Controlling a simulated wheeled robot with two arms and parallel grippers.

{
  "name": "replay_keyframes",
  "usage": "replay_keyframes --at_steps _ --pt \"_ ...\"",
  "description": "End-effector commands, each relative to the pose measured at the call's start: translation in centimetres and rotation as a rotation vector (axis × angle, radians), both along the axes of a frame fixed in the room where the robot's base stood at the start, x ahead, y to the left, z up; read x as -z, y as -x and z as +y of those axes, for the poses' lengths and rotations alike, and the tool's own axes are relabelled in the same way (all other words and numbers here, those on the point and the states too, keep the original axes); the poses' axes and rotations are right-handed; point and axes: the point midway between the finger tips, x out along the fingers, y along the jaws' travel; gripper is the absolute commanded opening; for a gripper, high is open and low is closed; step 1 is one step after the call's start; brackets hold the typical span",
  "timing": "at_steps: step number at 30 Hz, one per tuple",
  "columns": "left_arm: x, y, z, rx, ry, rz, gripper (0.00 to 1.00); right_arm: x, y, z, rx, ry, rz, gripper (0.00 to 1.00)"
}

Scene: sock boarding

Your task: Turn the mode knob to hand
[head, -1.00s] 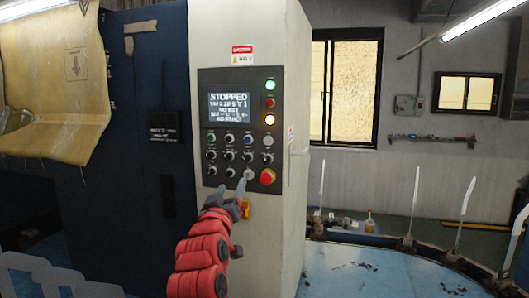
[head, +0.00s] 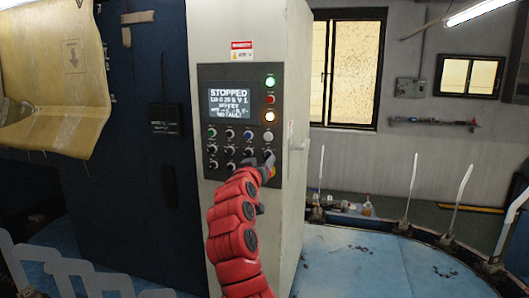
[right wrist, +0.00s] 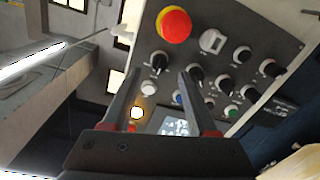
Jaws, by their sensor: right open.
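The dark control panel (head: 240,73) is on the front of a pale cabinet, with a lit screen (head: 230,105) reading STOPPED. Rows of small knobs and buttons sit below the screen. I cannot read their labels, so I cannot tell which is the mode knob. My right gripper (head: 263,166) is at the panel's lower right, covering some controls. In the right wrist view the gripper (right wrist: 160,82) is open and empty. A black knob (right wrist: 159,62) shows just beyond the gap between its fingertips. Another black knob (right wrist: 196,76) is beside the right-hand fingertip. My left gripper is not in view.
A red stop button on a yellow base (right wrist: 174,25) and a pale switch (right wrist: 211,41) are close by in the right wrist view. Green, red and amber lights line the panel's right side. A blue round table (head: 345,260) is at the right.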

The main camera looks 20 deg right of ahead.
Motion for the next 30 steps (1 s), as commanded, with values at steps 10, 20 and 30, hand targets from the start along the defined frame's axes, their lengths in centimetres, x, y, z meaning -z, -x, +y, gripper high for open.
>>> replay_keyframes --at_steps 10,20,30 --pt "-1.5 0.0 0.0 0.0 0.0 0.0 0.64 0.0 -2.9 -1.8 0.001 0.001 0.003 0.59" --pt "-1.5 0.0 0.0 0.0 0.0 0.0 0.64 0.1 -3.1 -1.9 -0.001 0.0 0.0 0.59" --pt "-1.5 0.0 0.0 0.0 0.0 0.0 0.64 0.1 -3.1 -1.9 -0.001 0.0 0.0 0.03"
